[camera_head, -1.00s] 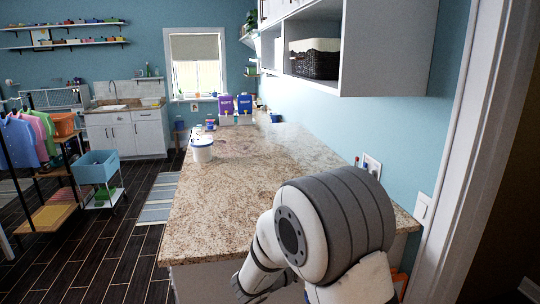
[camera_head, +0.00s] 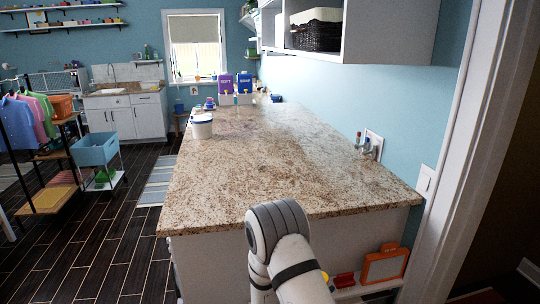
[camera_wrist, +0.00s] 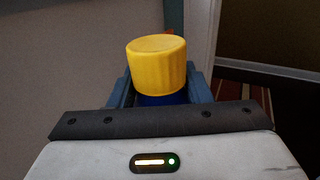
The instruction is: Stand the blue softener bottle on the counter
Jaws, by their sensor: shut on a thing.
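A bottle with a ribbed yellow cap (camera_wrist: 157,65) is between the fingers of my gripper (camera_wrist: 160,92) in the wrist view. A strip of dark blue body shows under the cap; the rest is hidden behind the gripper. My gripper is shut on it, with a blue-grey finger on each side. The speckled stone counter (camera_head: 270,165) fills the middle of the head view. My arm is in front of the counter's near edge, low in that view, and my gripper cannot be made out there.
The counter's near and middle parts are clear. A white tub (camera_head: 202,127) stands at its left edge, with purple and blue boxes (camera_head: 235,85) farther back. An orange frame (camera_head: 385,264) is on a low shelf beneath the counter. Wall cabinets (camera_head: 385,45) overhang the right.

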